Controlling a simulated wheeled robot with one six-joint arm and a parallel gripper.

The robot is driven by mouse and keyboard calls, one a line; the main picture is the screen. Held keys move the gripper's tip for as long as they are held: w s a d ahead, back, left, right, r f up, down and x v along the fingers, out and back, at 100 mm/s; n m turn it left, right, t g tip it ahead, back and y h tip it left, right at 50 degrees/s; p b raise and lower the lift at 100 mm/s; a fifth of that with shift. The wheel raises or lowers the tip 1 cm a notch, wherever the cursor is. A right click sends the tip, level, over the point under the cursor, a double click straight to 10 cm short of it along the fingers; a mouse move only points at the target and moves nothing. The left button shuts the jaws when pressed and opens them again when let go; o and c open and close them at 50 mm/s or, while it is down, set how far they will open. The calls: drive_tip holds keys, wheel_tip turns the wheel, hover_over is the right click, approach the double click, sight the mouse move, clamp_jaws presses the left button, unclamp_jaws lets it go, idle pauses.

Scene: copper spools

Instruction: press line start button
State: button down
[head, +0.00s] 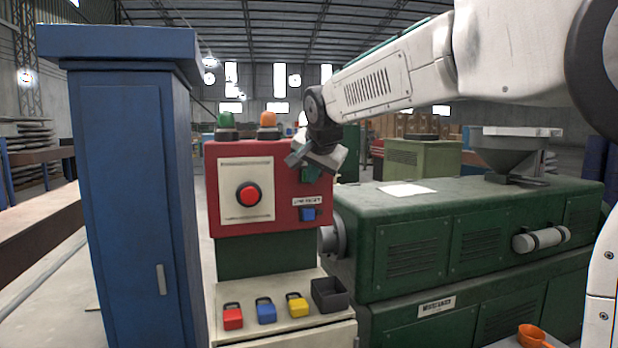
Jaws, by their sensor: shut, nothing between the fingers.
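A red control panel (285,224) stands on a dark green post behind a pale ledge. A large round red button (249,195) sits in a white plate on its left part. A green piece (312,174), possibly a green button, shows at the upper right of the panel, partly hidden by my gripper. Below it are a small white label (307,202), too small to read surely, and a blue piece (309,214). My gripper (306,163) is shut and empty at the panel's upper right corner, overlapping the green piece. I cannot tell whether it touches.
Green and orange lamps (268,120) top the panel. Red, blue and yellow padlocks (297,306) and a dark open box (329,294) sit on the ledge. A tall blue cabinet (125,200) stands left; a long green machine (450,240) fills the right. An orange scoop (533,337) lies front right.

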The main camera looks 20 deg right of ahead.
drive_tip(key=shift+w, duration=0.15)
idle(0.5)
drive_tip(key=shift+s, duration=0.85)
drive_tip(key=shift+s, duration=0.1)
drive_tip(key=shift+s, duration=2.4)
